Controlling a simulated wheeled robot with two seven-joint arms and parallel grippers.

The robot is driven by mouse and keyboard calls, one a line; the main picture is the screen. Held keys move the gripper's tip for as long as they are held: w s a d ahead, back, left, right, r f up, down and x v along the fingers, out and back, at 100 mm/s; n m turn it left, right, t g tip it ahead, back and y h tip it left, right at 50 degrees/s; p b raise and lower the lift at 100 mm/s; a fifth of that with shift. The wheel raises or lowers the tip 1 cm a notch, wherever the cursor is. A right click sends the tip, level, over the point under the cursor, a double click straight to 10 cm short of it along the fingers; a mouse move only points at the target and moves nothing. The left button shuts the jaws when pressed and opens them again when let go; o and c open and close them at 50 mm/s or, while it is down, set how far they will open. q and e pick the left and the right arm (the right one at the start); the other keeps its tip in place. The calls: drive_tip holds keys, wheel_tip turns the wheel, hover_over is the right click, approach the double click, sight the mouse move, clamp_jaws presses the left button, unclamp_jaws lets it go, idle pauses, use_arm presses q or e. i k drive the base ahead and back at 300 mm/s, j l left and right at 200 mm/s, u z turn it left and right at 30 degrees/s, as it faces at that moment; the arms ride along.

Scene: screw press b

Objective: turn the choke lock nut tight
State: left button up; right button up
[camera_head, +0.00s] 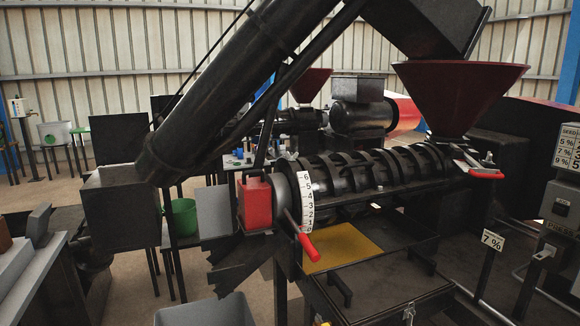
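The screw press (370,180) stands in the middle, with a dark ribbed barrel lying across the view. A lever with a red grip (308,246) slants down to the right by the low end of the scale. I cannot tell which part of this dark end is the lock nut itself. Neither of my grippers shows in this view, and nothing touches the lever.
A red block (255,203) sits left of the choke. A dark red hopper (458,95) and another red-handled lever (486,174) are at the right end. A thick black tube (230,90) slants across above. A yellow tray (343,247) and grey bin (205,312) lie below.

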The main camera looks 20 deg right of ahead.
sight(288, 154)
drive_tip(key=i+l, duration=0.1)
drive_tip(key=l, duration=0.3)
drive_tip(key=i+l, duration=0.1)
drive_tip(key=l, duration=0.35)
drive_tip(key=i+l, duration=0.1)
drive_tip(key=l, duration=0.3)
drive_tip(key=i+l, duration=0.15)
drive_tip(key=l, duration=0.25)
drive_tip(key=i+l, duration=0.1)
drive_tip(key=l, duration=0.35)
drive_tip(key=u, duration=0.05)
